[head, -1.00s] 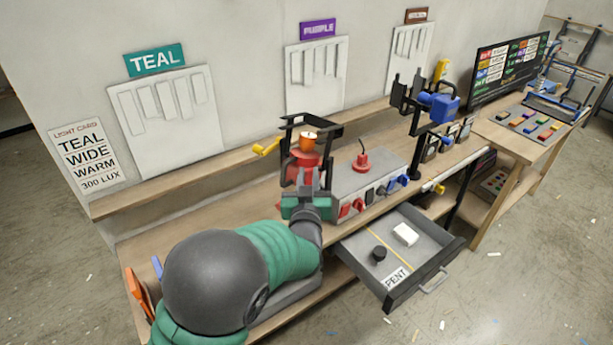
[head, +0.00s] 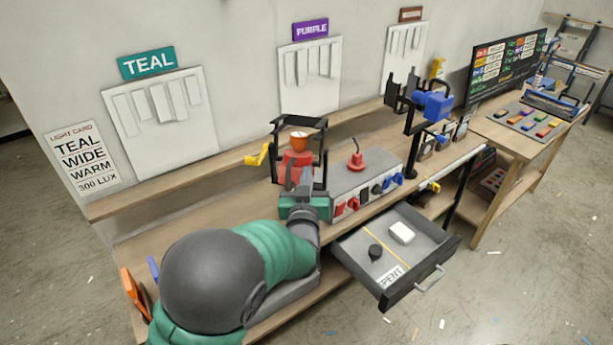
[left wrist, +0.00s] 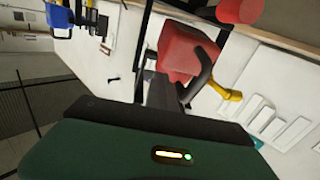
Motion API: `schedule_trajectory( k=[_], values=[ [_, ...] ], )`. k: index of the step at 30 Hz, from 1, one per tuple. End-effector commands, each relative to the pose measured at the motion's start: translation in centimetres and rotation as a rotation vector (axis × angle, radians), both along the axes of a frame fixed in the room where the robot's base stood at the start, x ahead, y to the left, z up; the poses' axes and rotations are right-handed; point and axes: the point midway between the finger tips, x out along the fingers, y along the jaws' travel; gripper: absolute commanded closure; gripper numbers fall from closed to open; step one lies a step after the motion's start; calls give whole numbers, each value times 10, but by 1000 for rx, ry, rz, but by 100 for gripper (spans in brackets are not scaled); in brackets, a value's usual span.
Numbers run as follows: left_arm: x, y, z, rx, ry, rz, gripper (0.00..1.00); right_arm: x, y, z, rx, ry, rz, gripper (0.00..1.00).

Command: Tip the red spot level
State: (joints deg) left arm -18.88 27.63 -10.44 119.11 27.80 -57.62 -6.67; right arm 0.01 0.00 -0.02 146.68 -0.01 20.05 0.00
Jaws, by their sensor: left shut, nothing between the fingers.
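The red spot (head: 296,166) stands on the bench in a black frame, with an orange cup-like top and a yellow knob (head: 257,156) at its left. Its red body also shows in the left wrist view (left wrist: 190,52), beside a curved black bar and the yellow knob. My left gripper (head: 306,178) is shut and empty, right in front of the red spot, hiding part of its lower body. In the left wrist view the dark fingers (left wrist: 160,90) reach close to the red body; I cannot tell whether they touch. My right gripper is not in view.
A grey control box (head: 365,182) with red and blue knobs sits right of the spot. A blue spot (head: 432,104) stands farther right. An open drawer (head: 440,248) juts out in front. A light card (head: 82,157) reads TEAL WIDE WARM 300 LUX.

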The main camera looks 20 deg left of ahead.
Motion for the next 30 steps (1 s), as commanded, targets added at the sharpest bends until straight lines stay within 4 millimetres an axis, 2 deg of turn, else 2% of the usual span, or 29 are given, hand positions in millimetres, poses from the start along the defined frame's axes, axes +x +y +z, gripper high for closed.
schedule_trajectory(
  k=[13, 21, 30],
  values=[
    [0, 1, 0, 0, 0, 2, 100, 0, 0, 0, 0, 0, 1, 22],
    [0, 0, 0, 1, 0, 2, 66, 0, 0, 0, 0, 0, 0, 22],
    [-3, 1, -1, 0, 1, 1, 66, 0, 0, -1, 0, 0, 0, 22]
  ],
)
